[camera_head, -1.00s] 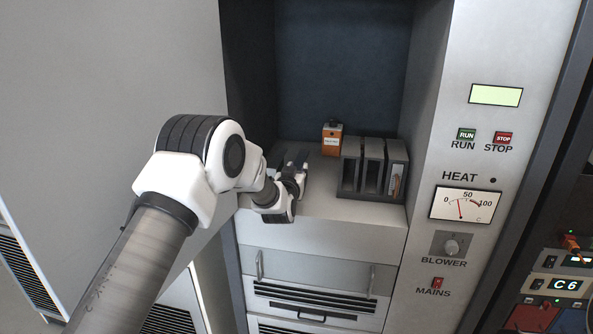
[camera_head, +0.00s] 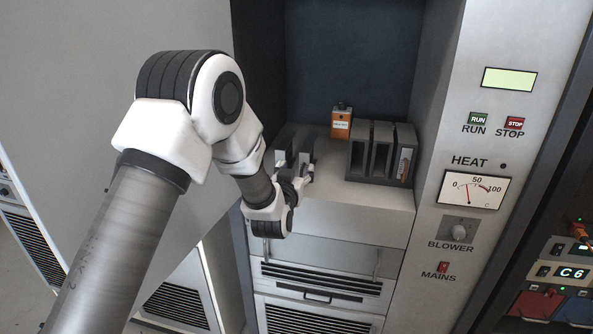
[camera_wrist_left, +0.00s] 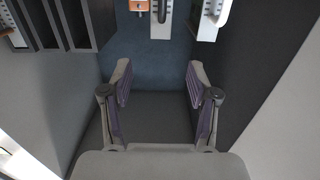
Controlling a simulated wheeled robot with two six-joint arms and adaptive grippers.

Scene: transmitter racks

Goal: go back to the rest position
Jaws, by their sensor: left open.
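My left gripper (camera_head: 294,150) is open and empty over the left part of the grey shelf in the rack bay. Its fingers point into the bay, left of the slotted holder and the orange box. In the left wrist view the two fingers of the same gripper (camera_wrist_left: 160,88) stand wide apart with nothing between them. My left arm comes in from the lower left, its white elbow raised high. My right gripper is not in view.
A dark slotted holder (camera_head: 357,150) stands on the shelf (camera_head: 350,195). An orange box (camera_head: 341,123) stands behind it. At right is a panel with a HEAT meter (camera_head: 474,192), RUN button (camera_head: 478,119) and STOP button (camera_head: 514,123). A large grey panel (camera_head: 75,90) lies left.

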